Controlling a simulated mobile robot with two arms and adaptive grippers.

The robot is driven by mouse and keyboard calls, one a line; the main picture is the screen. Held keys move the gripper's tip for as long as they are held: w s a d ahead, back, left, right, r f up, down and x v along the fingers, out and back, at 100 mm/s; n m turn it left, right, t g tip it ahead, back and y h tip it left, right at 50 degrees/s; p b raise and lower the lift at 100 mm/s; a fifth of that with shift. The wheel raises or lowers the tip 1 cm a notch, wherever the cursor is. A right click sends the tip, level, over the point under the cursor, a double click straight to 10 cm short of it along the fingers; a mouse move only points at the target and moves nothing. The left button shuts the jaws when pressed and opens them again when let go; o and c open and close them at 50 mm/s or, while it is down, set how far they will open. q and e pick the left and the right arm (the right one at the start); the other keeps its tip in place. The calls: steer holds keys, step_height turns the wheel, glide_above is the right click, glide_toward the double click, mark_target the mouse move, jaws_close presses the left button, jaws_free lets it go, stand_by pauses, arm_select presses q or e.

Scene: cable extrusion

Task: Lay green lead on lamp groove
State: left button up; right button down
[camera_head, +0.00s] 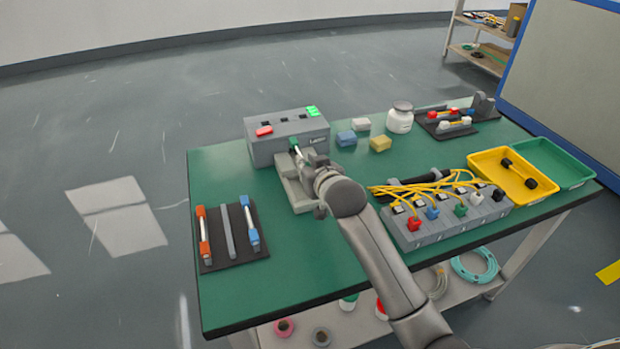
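The grey lamp box (289,139) stands at the back left of the green table, with a red block and a bright green block on top. A grey grooved fixture (292,192) sits against its front. The green lead (294,143) shows only its green end and a bit of white, close to the box front. My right gripper (303,160) is over the fixture at this lead. Its own wrist hides the fingers and most of the lead, so I cannot tell whether they grip it. My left gripper is not in view.
A black tray (215,262) at the left holds a red lead, a grey bar and a blue lead. A grey socket block (445,232) with yellow cables lies right of my arm. Yellow and blue blocks, a white jar (400,117) and a yellow bin (490,171) stand further right.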

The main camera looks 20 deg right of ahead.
steer(key=w+f, duration=0.1)
steer(key=w+d+f, duration=0.1)
steer(key=shift+f, duration=0.3)
step_height(320, 180, down, 3)
steer(key=shift+r, duration=0.1)
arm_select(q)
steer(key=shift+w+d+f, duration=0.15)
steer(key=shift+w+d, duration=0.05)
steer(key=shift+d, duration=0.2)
arm_select(e)
steer(key=shift+f, duration=0.2)
steer(key=shift+f, duration=0.5)
steer(key=c, duration=1.4)
jaws_free()
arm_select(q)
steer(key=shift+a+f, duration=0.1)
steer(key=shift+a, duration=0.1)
arm_select(e)
steer(key=shift+o, duration=0.2)
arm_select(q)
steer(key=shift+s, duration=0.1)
arm_select(e)
steer(key=shift+r, duration=0.1)
